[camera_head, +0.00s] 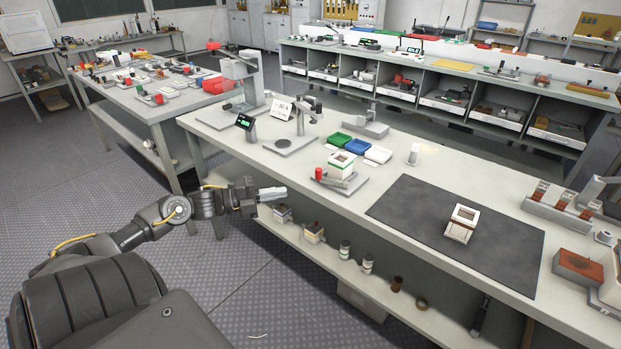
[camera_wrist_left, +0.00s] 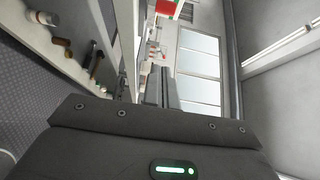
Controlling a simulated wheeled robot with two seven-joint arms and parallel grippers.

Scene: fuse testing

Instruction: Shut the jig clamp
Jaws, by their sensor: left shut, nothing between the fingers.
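A small jig (camera_head: 341,183) with a grey base stands on the workbench near its front edge. It holds a white box (camera_head: 341,168) with green trim, open at the top. A red-tipped clamp handle (camera_head: 319,174) stands upright at the jig's left side; I cannot tell from here how far the clamp is open. My left gripper (camera_head: 280,192) is shut and empty, in front of the bench's front edge, left of the jig and apart from it. Its shut fingers also show in the left wrist view (camera_wrist_left: 161,88). My right gripper is not in view.
A dark mat (camera_head: 400,205) with a white open box (camera_head: 461,223) lies right of the jig. Green, blue and white trays (camera_head: 356,146) stand behind it. A stand with a round base (camera_head: 291,146) is at the left. A lower shelf (camera_head: 330,255) holds several small items.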

